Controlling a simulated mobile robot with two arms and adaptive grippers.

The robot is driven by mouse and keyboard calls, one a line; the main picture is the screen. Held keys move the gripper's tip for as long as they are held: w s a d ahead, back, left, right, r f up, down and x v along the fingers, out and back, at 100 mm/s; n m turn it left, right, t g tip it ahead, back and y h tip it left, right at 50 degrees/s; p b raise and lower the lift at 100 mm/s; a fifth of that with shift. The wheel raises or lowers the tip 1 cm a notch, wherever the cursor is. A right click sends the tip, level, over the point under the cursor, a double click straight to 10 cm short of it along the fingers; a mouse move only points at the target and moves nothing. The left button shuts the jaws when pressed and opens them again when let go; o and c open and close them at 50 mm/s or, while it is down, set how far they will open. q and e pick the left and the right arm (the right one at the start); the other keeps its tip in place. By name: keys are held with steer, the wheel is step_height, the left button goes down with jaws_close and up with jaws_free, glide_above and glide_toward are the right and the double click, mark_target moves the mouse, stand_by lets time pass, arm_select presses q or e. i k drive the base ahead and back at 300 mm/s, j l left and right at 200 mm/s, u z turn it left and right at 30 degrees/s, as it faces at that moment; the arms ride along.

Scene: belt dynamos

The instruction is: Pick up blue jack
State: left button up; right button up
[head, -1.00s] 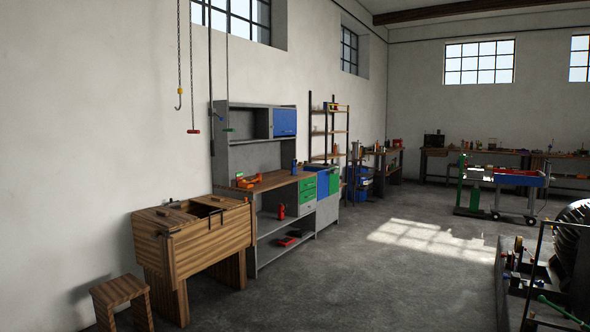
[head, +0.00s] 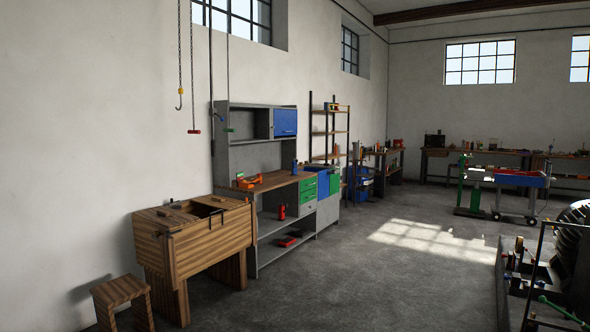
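A small blue upright object (head: 294,167) stands near the right end of the wooden worktop of the grey workbench (head: 270,185). It could be the blue jack, but it is too small to be sure. A similar red upright object (head: 282,212) stands on the shelf below. Neither of my grippers is in view.
A wooden bench (head: 195,250) and a wooden stool (head: 120,291) stand in front left of the workbench. An orange tool (head: 249,181) lies on the worktop. A wheeled cart (head: 518,180) stands at the far right. Machinery (head: 530,265) fills the right edge. The middle floor (head: 370,285) is clear.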

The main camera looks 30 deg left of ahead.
mark_target(294, 168)
steer(key=i+u, duration=0.35)
steer(key=i, duration=1.9)
steer(key=i+j, duration=0.1)
steer(key=i, duration=3.4)
steer(key=i+u, duration=0.2)
steer(key=i, duration=0.25)
steer(key=i+l+u, duration=0.2)
steer(key=i, duration=0.2)
steer(key=i+l+u, duration=0.2)
steer(key=i, duration=0.2)
steer(key=i+l+u, duration=0.2)
steer(key=i, duration=0.25)
steer(key=i+l+u, duration=0.3)
steer(key=u, duration=0.15)
steer(key=i+l+u, duration=0.65)
steer(key=l+u, duration=0.2)
steer(key=l, duration=0.15)
steer(key=i+l+u, duration=0.1)
steer(key=i, duration=0.45)
steer(key=i+l+u, duration=0.1)
steer(key=i+l, duration=0.15)
steer(key=i, duration=0.3)
steer(key=i+l+u, duration=0.15)
steer(key=i, duration=0.35)
steer(key=i+l+u, duration=0.1)
steer(key=i+l, duration=0.35)
steer(key=i, duration=0.1)
